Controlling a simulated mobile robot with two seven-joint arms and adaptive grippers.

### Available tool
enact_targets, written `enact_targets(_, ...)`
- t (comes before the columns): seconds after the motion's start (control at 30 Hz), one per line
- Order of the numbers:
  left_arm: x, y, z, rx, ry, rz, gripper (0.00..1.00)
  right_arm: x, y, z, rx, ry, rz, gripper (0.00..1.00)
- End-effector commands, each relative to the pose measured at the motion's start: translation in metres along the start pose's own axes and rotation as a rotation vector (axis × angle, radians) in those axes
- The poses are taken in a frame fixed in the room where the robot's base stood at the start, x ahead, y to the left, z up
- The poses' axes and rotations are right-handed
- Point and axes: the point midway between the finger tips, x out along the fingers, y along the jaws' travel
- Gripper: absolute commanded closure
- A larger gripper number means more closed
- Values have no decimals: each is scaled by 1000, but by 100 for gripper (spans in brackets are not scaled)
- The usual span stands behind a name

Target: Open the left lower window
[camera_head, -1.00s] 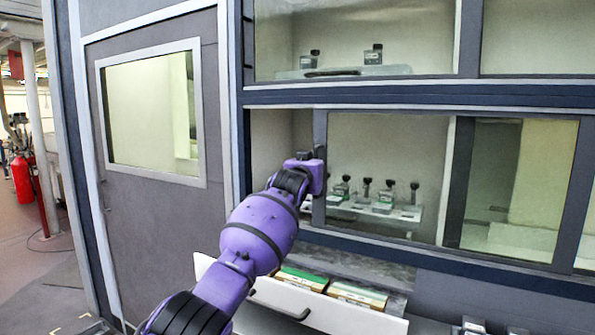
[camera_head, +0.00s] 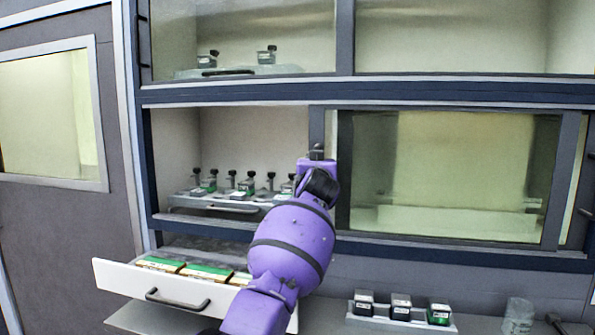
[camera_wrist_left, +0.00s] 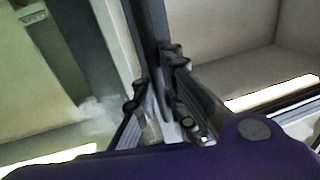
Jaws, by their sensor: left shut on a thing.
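The left lower window (camera_head: 317,124) is a glass pane with a dark frame in the lower row of the tunnel front. It stands slid to the right, overlapping the right lower pane, and the left part of its opening is uncovered. My left gripper (camera_head: 318,153) is at the pane's left upright edge. In the wrist view my left gripper's fingers (camera_wrist_left: 156,95) close on the dark upright frame (camera_wrist_left: 145,30); the exact contact is partly hidden. My right gripper is not in view.
Inside the opening a tray (camera_head: 180,204) holds several dark-capped bottles. An open white drawer (camera_head: 120,280) with green-topped boxes juts out below. A small rack (camera_head: 380,322) of dark containers and a glass beaker (camera_head: 519,316) stand at the lower right. The upper windows (camera_head: 450,35) are above.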

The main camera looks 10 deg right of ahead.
Motion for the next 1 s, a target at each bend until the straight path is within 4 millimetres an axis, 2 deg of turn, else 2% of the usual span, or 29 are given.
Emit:
enact_targets(0.1, -2, 14, 3, 0, -3, 2, 100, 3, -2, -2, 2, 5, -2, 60)
enact_targets(0.2, -3, 19, 3, 0, -2, 1, 100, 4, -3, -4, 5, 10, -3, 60)
enact_targets(0.63, -4, 21, 1, 0, -2, 0, 100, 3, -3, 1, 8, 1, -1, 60)
enact_targets(0.67, -4, 21, 1, 0, -2, 0, 87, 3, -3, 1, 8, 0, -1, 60)
enact_targets(0.8, -4, 21, 1, 0, -1, 0, 70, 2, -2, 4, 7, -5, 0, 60)
enact_targets(1.0, -4, 21, 0, 0, 0, 0, 70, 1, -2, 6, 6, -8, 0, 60)
